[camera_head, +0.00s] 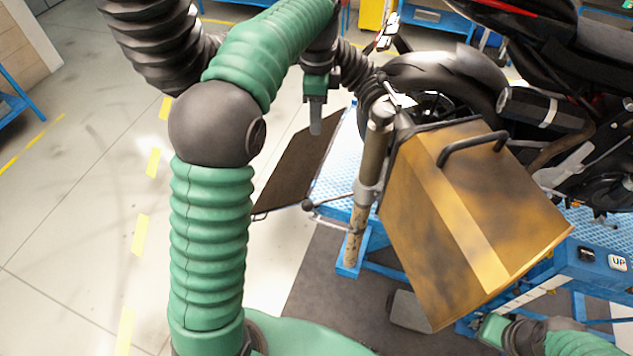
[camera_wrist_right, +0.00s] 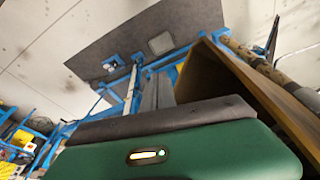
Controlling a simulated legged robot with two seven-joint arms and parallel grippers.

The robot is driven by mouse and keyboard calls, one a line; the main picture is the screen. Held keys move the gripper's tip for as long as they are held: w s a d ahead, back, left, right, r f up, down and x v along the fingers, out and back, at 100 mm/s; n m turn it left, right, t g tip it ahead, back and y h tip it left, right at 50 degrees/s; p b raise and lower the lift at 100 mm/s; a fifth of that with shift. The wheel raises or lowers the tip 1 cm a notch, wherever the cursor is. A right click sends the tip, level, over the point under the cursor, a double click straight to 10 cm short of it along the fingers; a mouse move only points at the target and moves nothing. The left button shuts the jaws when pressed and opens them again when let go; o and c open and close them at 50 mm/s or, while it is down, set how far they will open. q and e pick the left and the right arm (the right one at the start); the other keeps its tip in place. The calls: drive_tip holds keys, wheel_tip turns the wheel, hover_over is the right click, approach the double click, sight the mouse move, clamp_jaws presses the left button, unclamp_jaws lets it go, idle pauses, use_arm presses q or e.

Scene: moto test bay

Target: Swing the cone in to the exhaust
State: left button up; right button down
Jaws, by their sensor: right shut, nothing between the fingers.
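The cone (camera_head: 440,210), a worn yellow, box-like hood with a dark bar handle (camera_head: 470,148), hangs on an upright post (camera_head: 372,160) in the head view. Its wide end points down and right. The exhaust (camera_head: 545,107), a dark silencer with a pale band, sits on the motorcycle just beyond the cone's upper right. My left gripper (camera_head: 316,115) points down, left of the post and apart from the cone; its finger gap is not clear. My right gripper (camera_head: 490,330) is shut below the cone's lower right corner. The cone's side wall (camera_wrist_right: 265,90) also shows in the right wrist view.
The motorcycle's wheel (camera_head: 450,75) and the blue lift (camera_head: 335,165) stand behind. A control box (camera_head: 600,262) is at the right. Open floor (camera_head: 80,210) lies to the left.

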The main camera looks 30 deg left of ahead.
use_arm(q)
wheel_tip(320, 180, up, 9)
drive_tip(key=shift+w+r, duration=0.15)
drive_tip(key=shift+w, duration=0.1)
drive_tip(key=shift+c, duration=0.4)
